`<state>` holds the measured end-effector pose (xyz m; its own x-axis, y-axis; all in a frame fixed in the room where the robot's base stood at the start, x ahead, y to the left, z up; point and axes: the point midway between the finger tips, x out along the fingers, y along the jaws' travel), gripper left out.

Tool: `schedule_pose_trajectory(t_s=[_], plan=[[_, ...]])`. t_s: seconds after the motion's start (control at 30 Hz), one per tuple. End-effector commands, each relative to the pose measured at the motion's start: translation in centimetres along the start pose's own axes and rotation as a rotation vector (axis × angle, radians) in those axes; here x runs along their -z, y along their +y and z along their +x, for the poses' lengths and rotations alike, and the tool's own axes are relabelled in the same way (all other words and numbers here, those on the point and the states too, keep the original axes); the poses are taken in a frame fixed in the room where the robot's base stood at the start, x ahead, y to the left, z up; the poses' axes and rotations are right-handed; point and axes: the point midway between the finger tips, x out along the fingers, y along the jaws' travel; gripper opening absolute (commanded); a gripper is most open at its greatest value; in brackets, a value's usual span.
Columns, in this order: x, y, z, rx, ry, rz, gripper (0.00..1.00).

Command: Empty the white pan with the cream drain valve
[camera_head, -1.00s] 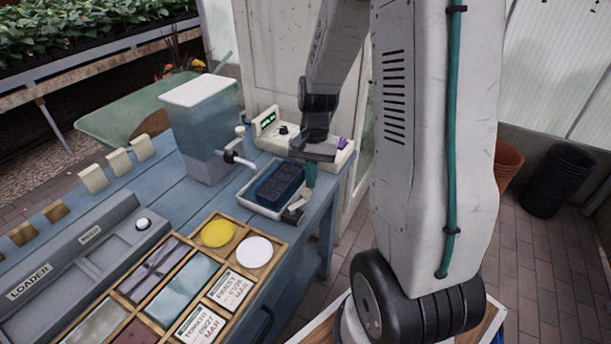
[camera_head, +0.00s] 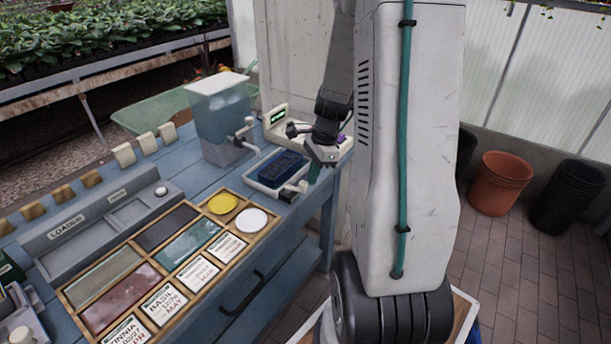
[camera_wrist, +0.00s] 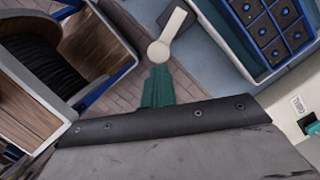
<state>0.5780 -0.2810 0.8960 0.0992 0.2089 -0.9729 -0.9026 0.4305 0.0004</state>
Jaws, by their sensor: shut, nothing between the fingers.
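The white pan (camera_head: 256,186) sits on the right end of the blue bench, with a blue cell tray (camera_head: 279,168) in it. The tray's dark cells (camera_wrist: 270,28) and the pan's pale wall (camera_wrist: 216,42) show at the upper right of the wrist view. The cream drain valve (camera_head: 291,193) is at the pan's front right corner. In the wrist view its round end and lever (camera_wrist: 160,51) lie just beyond my fingertips. My gripper (camera_head: 314,173) is shut and empty beside the valve; its teal fingers (camera_wrist: 158,88) point at it. Contact cannot be told. Any water in the pan cannot be made out.
A clear water tank (camera_head: 220,105) with a white tap stands behind the pan. A cream device with a green display (camera_head: 278,118) is close behind my gripper. A wooden seed-packet organizer (camera_head: 165,262) lies to the left. Terracotta pots (camera_head: 500,183) stand on the floor at right.

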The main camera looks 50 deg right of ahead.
Motion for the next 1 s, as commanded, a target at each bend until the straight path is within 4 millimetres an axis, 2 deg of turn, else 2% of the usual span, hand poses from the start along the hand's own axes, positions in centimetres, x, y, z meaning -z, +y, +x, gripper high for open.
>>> schedule_pose_trajectory(t_s=[0.27, 0.63, 1.0], plan=[[-0.1, -0.2, 0.0, 0.000, 0.001, -0.005, 0.00], [-1.4, -1.1, 0.3, 0.000, 0.001, -0.010, 0.00], [-1.2, -1.2, 0.1, 0.002, 0.001, -0.009, 0.00]])
